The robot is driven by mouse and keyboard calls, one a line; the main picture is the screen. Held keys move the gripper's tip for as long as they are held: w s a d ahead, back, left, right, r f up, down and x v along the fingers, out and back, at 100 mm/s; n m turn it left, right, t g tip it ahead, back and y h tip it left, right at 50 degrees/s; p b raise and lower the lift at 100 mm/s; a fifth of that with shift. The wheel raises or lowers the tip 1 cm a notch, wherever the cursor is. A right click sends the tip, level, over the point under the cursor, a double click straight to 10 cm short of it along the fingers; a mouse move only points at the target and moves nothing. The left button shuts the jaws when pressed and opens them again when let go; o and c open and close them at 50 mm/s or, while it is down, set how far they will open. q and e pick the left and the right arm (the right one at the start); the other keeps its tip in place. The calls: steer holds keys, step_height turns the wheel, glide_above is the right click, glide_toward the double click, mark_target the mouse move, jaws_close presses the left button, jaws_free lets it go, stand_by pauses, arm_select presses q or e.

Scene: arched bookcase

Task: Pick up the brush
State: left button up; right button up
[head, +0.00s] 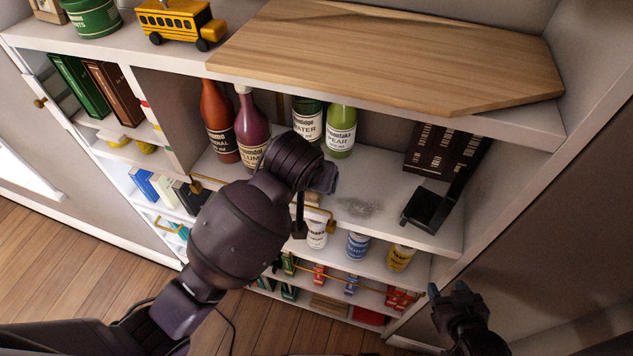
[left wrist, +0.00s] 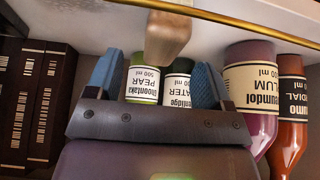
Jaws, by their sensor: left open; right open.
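A pale brown wooden piece (left wrist: 167,38), seemingly the brush's handle, shows in the left wrist view over the white shelf. Its far end and any bristles are not clear. My left gripper (left wrist: 160,68) is open, its blue-grey fingers on either side of the near end of this piece, with gaps showing. My right gripper (head: 448,290) is open and empty at the lower right, away from the shelf goods.
On the middle shelf stand a plum bottle (head: 251,131), a red bottle (head: 217,122), a pear bottle (head: 341,130) and a water bottle (head: 308,115). A black dustpan-like object (head: 428,209) lies at right, beside dark books (head: 440,150). A grey dust patch (head: 358,207) lies between. A gold rail (left wrist: 230,20) edges the shelf.

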arm_select(q)
steer(key=x, duration=0.4)
steer(key=shift+w+r, duration=0.2)
steer(key=shift+w, duration=0.25)
steer(key=shift+w+f, duration=0.2)
steer(key=shift+f, duration=0.15)
steer(key=c, duration=1)
